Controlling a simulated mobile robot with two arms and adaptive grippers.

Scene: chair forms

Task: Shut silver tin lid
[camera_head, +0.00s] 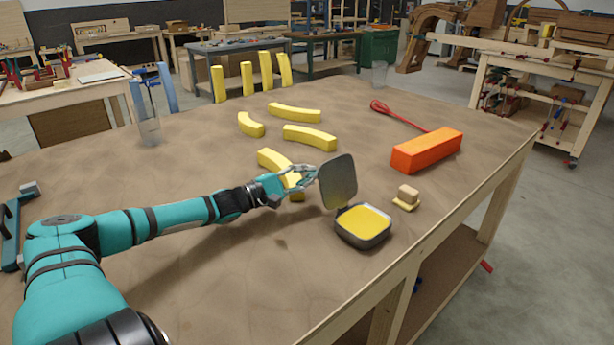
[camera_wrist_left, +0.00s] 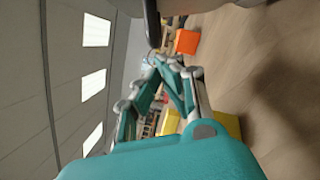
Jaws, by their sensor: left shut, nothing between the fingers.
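The silver tin (camera_head: 372,240) stands on the table with a yellow fill showing inside. Its lid (camera_head: 338,183) is open and stands nearly upright at the tin's back left edge. My left gripper (camera_head: 311,174) is shut and empty, just left of the lid's outer face; I cannot tell whether it touches the lid. In the left wrist view the fingers of the gripper (camera_wrist_left: 153,58) reach up toward a dark edge (camera_wrist_left: 152,22), which looks like the lid. My right gripper is not in view.
Several yellow curved pieces (camera_head: 309,137) lie behind the gripper, one (camera_head: 274,159) right by it. A sponge with a tan block (camera_head: 407,197) is right of the tin. An orange block (camera_head: 427,150) and red spoon (camera_head: 400,116) lie farther back. The table's front edge is close to the tin.

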